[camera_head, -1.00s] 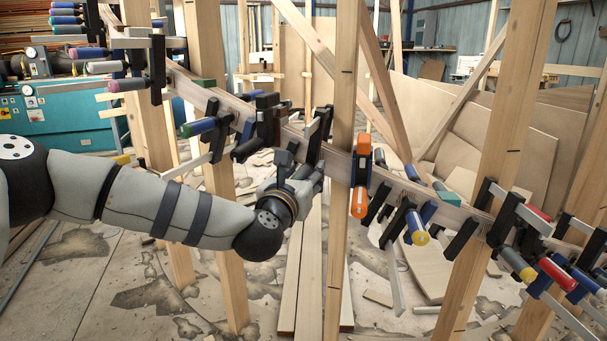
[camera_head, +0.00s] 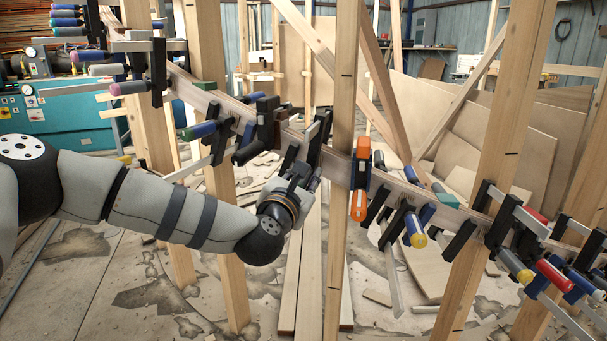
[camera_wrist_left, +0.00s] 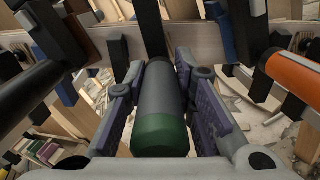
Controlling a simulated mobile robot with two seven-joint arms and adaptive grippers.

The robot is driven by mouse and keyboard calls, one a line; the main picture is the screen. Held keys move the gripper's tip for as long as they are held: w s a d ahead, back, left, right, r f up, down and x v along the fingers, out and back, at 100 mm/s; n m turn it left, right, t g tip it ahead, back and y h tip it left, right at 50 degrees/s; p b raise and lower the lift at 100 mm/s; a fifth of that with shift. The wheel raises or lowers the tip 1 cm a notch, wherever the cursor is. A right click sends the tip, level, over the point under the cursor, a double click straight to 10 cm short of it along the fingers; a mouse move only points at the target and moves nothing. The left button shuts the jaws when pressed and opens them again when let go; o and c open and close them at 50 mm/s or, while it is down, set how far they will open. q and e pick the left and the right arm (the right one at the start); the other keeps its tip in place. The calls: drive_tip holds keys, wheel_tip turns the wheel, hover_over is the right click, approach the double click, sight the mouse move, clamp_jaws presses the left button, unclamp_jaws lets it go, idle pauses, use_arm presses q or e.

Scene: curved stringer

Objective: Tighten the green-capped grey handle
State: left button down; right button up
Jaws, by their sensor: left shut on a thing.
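The grey handle (camera_wrist_left: 159,97) with a green cap (camera_wrist_left: 160,135) at its near end is in the middle of the left wrist view. My left gripper (camera_wrist_left: 160,78) is shut on it, one finger on each side. In the head view my left gripper (camera_head: 302,180) is at a clamp (camera_head: 316,134) on the curved wooden stringer (camera_head: 339,168), just left of an upright post. The handle is hidden there by my gripper and wrist. My right gripper is not in view.
A black-handled clamp (camera_head: 249,151) and a blue, green-capped handle (camera_head: 199,130) are to the left. More clamps line the stringer. The floor below is open, with loose boards.

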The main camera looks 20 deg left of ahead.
use_arm(q)
drive_tip(key=m+p, duration=0.1)
drive_tip(key=m, duration=0.2)
drive_tip(key=shift+r+m, duration=0.1)
drive_tip(key=shift+m, duration=0.3)
drive_tip(key=m+p, duration=0.2)
drive_tip(key=m, duration=0.2)
drive_tip(key=shift+m, duration=0.3)
drive_tip(key=m+p, duration=0.1)
drive_tip(key=m, duration=0.3)
drive_tip(key=shift+p, duration=0.4)
drive_tip(key=m+p, duration=0.1)
drive_tip(key=m, duration=0.3)
drive_tip(key=m+p, duration=0.1)
drive_tip(key=m, duration=0.3)
drive_tip(key=shift+m+p, duration=0.3)
drive_tip(key=shift+p, duration=0.1)
drive_tip(key=m+p, duration=0.1)
drive_tip(key=m, duration=0.2)
drive_tip(key=shift+m, duration=0.4)
drive_tip(key=m, duration=0.3)
drive_tip(key=shift+m+p, duration=0.4)
drive_tip(key=shift+m, duration=1.3)
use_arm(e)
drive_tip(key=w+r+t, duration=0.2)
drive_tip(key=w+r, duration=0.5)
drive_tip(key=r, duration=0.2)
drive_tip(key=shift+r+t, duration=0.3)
